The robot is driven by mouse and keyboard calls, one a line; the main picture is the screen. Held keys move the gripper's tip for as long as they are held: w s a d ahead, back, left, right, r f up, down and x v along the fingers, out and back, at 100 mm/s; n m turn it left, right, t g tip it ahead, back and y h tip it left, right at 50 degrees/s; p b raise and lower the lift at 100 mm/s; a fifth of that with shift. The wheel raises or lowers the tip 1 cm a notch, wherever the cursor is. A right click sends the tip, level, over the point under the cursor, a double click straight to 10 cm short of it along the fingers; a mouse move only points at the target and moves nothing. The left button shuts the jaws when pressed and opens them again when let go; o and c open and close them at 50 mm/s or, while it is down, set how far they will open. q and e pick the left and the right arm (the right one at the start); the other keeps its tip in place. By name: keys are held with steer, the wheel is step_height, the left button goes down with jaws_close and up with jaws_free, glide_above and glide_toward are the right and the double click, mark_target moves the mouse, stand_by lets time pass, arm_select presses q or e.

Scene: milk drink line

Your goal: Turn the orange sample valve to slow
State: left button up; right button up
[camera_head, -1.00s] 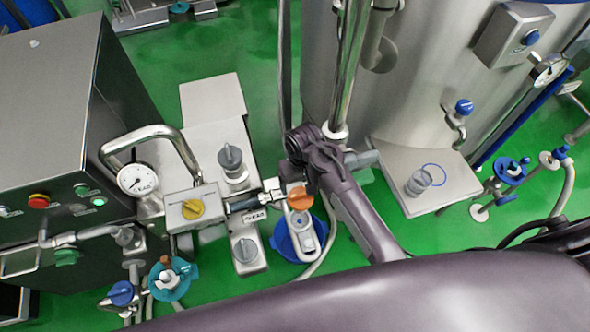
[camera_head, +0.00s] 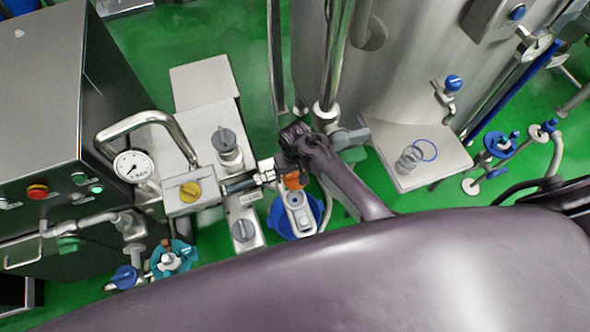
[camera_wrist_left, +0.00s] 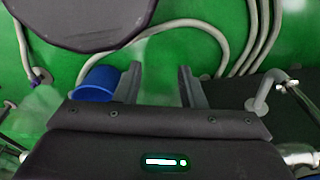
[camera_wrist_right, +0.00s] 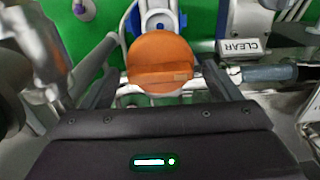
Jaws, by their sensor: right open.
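In the right wrist view the orange knob (camera_wrist_right: 162,50) lies between the two open fingers, with a gap on each side. A raised bar runs across the knob, with a pale mark at its right. A tag reading CLEAR is to its right; I see no slow marking. My left gripper (camera_wrist_left: 159,75) is open and empty over the green floor.
A vertical steel pipe and the large tank (camera_head: 410,80) stand behind and right. Hoses lie below my left gripper.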

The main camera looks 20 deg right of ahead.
steer(key=c, duration=1)
arm_select(q)
steer(key=shift+s+a+f, duration=0.1)
steer(key=shift+s+a, duration=0.05)
steer(key=shift+s, duration=0.6)
arm_select(e)
steer(key=shift+n, duration=0.3)
arm_select(q)
steer(key=shift+w, duration=0.1)
arm_select(e)
steer(key=shift+n, duration=2.6)
steer(key=o, duration=1)
